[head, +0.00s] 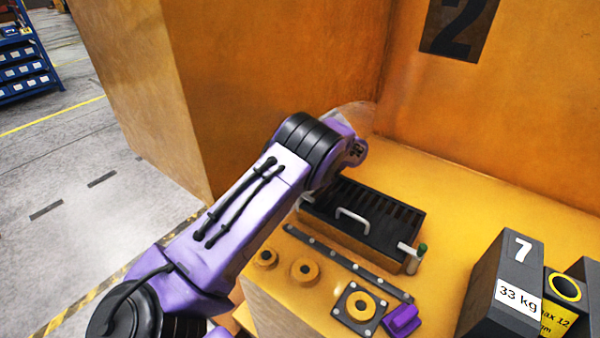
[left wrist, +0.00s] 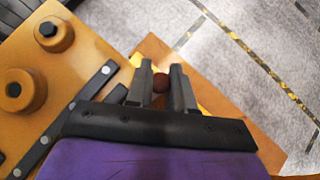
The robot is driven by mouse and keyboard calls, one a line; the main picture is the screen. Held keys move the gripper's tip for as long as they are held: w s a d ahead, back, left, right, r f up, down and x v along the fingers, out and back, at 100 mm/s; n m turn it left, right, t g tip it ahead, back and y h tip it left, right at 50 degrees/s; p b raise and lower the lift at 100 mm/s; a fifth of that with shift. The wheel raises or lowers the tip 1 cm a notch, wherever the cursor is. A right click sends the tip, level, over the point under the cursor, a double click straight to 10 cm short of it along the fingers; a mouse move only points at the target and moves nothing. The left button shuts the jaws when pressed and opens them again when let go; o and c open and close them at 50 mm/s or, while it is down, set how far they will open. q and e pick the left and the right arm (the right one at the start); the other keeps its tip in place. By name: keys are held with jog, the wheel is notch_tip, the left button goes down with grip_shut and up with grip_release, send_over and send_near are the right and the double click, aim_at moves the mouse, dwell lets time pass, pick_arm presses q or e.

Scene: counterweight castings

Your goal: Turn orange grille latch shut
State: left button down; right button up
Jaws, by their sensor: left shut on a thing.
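The black grille (head: 385,225) with a pale handle (head: 352,213) lies on the orange casting. At its right end is a pale latch with a green knob (head: 422,249). A pale fitting (head: 306,198) shows at its left end, partly covered by my left arm. In the head view my left gripper is hidden behind its own arm. In the left wrist view my left gripper (left wrist: 161,72) is shut on a small round reddish-brown knob (left wrist: 160,84), which looks like the orange latch's knob. The latch's lever is hidden, so its angle cannot be told. My right gripper is out of view.
Orange walls rise behind and to the left. A dotted dark strip (head: 345,262), round orange bosses (head: 305,270), a square flange (head: 358,308) and a purple block (head: 402,320) sit in front of the grille. A dark 33 kg weight (head: 498,290) stands at right.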

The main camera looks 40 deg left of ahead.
pick_arm(q)
jog(key=shift+r+n+g, duration=0.1)
jog(key=shift+n+g, duration=0.2)
jog(key=shift+n, duration=0.1)
jog(key=c, duration=1)
grip_release()
jog(key=shift+a, duration=0.1)
jog(key=shift+w+d+r+b, duration=0.15)
jog(key=shift+w+d+b, duration=0.1)
jog(key=shift+b, duration=0.15)
jog(key=b+v, duration=0.3)
jog(key=v, duration=0.6)
jog(key=shift+r, duration=0.45)
jog(key=shift+w, duration=0.1)
